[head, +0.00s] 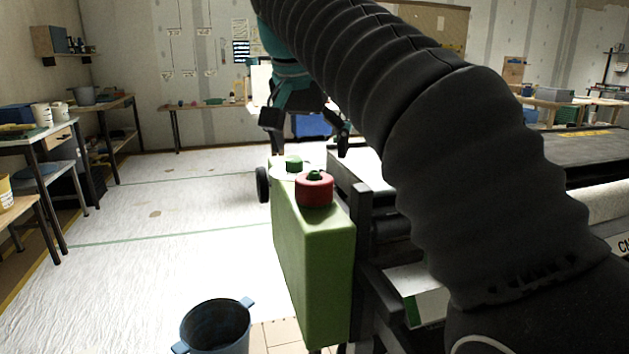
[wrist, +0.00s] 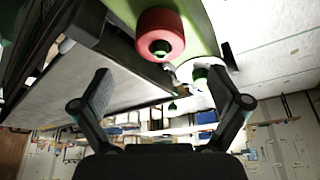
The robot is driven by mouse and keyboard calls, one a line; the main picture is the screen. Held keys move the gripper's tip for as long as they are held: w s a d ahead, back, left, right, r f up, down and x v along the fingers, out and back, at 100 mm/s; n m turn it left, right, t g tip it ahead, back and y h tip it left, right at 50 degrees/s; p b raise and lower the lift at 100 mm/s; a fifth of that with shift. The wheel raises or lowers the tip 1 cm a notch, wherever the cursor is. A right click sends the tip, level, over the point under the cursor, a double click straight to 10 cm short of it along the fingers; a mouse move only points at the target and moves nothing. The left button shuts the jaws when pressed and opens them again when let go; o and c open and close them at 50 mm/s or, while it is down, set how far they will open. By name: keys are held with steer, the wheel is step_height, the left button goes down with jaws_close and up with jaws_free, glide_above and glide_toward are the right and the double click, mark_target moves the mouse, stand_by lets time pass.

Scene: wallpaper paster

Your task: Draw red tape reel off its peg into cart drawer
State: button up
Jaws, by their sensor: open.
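The red tape reel (head: 314,190) sits on top of the green cabinet (head: 312,255), around a green peg whose top shows in its middle. A white reel (head: 287,171) sits on another green peg behind it. In the wrist view the red reel (wrist: 160,35) is at the top centre and the white reel (wrist: 197,72) is just right of it. My gripper (wrist: 165,92) is open and empty, with its fingers spread apart below the reels in that view and not touching them. No cart drawer can be made out.
A blue bucket (head: 217,328) stands on the floor at the bottom. A dark machine with a long bed (head: 590,150) lies right of the cabinet, partly behind my arm. Side tables (head: 40,135) line the left wall.

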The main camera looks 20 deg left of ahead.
mark_target(314, 171)
steer(key=b+x, duration=0.1)
steer(key=x, duration=0.6)
steer(key=shift+w+f+b, duration=0.1)
steer(key=shift+f+b, duration=0.2)
steer(key=shift+b, duration=0.1)
steer(key=c, duration=1.4)
steer(key=shift+r+p, duration=1.15)
steer(key=shift+p, duration=0.1)
steer(key=shift+r, duration=0.1)
steer(key=shift+r, duration=2.05)
steer(key=shift+r, duration=0.1)
steer(key=shift+r, duration=1.95)
